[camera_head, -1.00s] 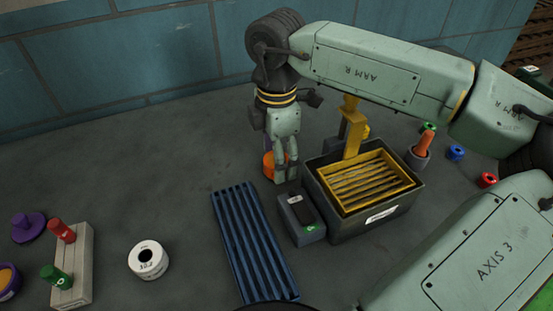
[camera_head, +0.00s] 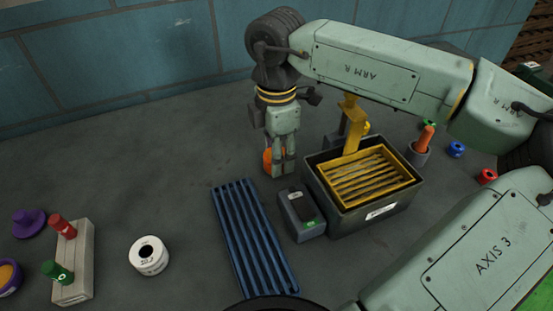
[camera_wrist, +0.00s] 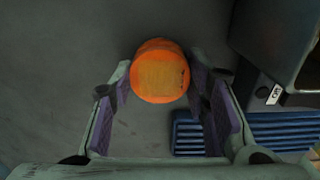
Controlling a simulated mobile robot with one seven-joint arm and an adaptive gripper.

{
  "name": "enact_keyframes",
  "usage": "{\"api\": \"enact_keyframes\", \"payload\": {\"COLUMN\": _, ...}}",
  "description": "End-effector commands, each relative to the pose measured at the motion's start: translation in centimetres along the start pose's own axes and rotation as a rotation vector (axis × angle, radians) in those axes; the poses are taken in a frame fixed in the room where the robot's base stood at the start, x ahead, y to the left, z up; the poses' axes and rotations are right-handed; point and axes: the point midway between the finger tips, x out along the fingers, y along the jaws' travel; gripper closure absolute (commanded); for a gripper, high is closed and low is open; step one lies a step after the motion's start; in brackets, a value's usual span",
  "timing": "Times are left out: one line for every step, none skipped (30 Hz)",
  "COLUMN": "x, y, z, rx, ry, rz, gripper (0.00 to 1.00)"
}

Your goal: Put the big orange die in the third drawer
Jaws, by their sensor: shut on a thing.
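The orange die (camera_head: 267,160) is a rounded orange block at the table's middle, just left of the yellow-racked bin. In the head view, my gripper's fingers partly hide it. My gripper (camera_head: 281,170) points down and is shut on the die. In the wrist view, the die (camera_wrist: 160,76) sits between the fingertips (camera_wrist: 160,84), with grey table behind it. I cannot tell whether the die touches the table. No drawer shows in these frames.
A grey bin (camera_head: 375,215) with a yellow rack and a small grey box (camera_head: 303,216) stand right of my gripper. A blue ribbed tray (camera_head: 252,240) lies in front. A white ring (camera_head: 149,255) and a pegged block (camera_head: 73,262) are at left. The table's back left is clear.

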Motion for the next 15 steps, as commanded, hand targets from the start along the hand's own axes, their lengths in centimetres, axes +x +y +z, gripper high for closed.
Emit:
{"api": "enact_keyframes", "payload": {"x": -0.02, "y": 0.01, "z": 0.01, "rx": 0.000, "ry": 0.000, "rz": 0.000, "gripper": 0.85}}
{"api": "enact_keyframes", "payload": {"x": -0.02, "y": 0.01, "z": 0.01, "rx": 0.000, "ry": 0.000, "rz": 0.000, "gripper": 0.87}}
{"api": "enact_keyframes", "payload": {"x": -0.02, "y": 0.01, "z": 0.01, "rx": 0.000, "ry": 0.000, "rz": 0.000, "gripper": 0.90}}
{"api": "enact_keyframes", "payload": {"x": -0.02, "y": 0.01, "z": 0.01, "rx": 0.000, "ry": 0.000, "rz": 0.000, "gripper": 0.92}}
{"api": "enact_keyframes", "payload": {"x": -0.02, "y": 0.02, "z": 0.01, "rx": 0.000, "ry": 0.000, "rz": 0.001, "gripper": 0.94}}
{"api": "enact_keyframes", "payload": {"x": -0.02, "y": 0.02, "z": 0.01, "rx": 0.000, "ry": 0.000, "rz": 0.001, "gripper": 0.96}}
{"api": "enact_keyframes", "payload": {"x": -0.02, "y": 0.02, "z": 0.01, "rx": 0.000, "ry": 0.000, "rz": 0.001, "gripper": 0.98}}
{"api": "enact_keyframes", "payload": {"x": -0.02, "y": 0.02, "z": 0.01, "rx": 0.000, "ry": 0.000, "rz": 0.001, "gripper": 1.00}}
{"api": "enact_keyframes", "payload": {"x": -0.02, "y": 0.02, "z": 0.01, "rx": 0.000, "ry": 0.000, "rz": 0.001, "gripper": 1.00}}
{"api": "enact_keyframes", "payload": {"x": -0.02, "y": 0.02, "z": 0.01, "rx": 0.000, "ry": 0.000, "rz": 0.001, "gripper": 1.00}}
{"api": "enact_keyframes", "payload": {"x": -0.02, "y": 0.02, "z": 0.01, "rx": 0.000, "ry": 0.000, "rz": 0.001, "gripper": 1.00}}
{"api": "enact_keyframes", "payload": {"x": -0.02, "y": 0.02, "z": 0.01, "rx": 0.000, "ry": 0.000, "rz": 0.001, "gripper": 1.00}}
{"api": "enact_keyframes", "payload": {"x": -0.10, "y": 0.05, "z": 0.01, "rx": 0.000, "ry": 0.000, "rz": 0.002, "gripper": 1.00}}
{"api": "enact_keyframes", "payload": {"x": -0.10, "y": 0.05, "z": 0.01, "rx": 0.000, "ry": 0.000, "rz": 0.002, "gripper": 1.00}}
{"api": "enact_keyframes", "payload": {"x": -0.10, "y": 0.05, "z": 0.01, "rx": 0.000, "ry": 0.000, "rz": 0.002, "gripper": 1.00}}
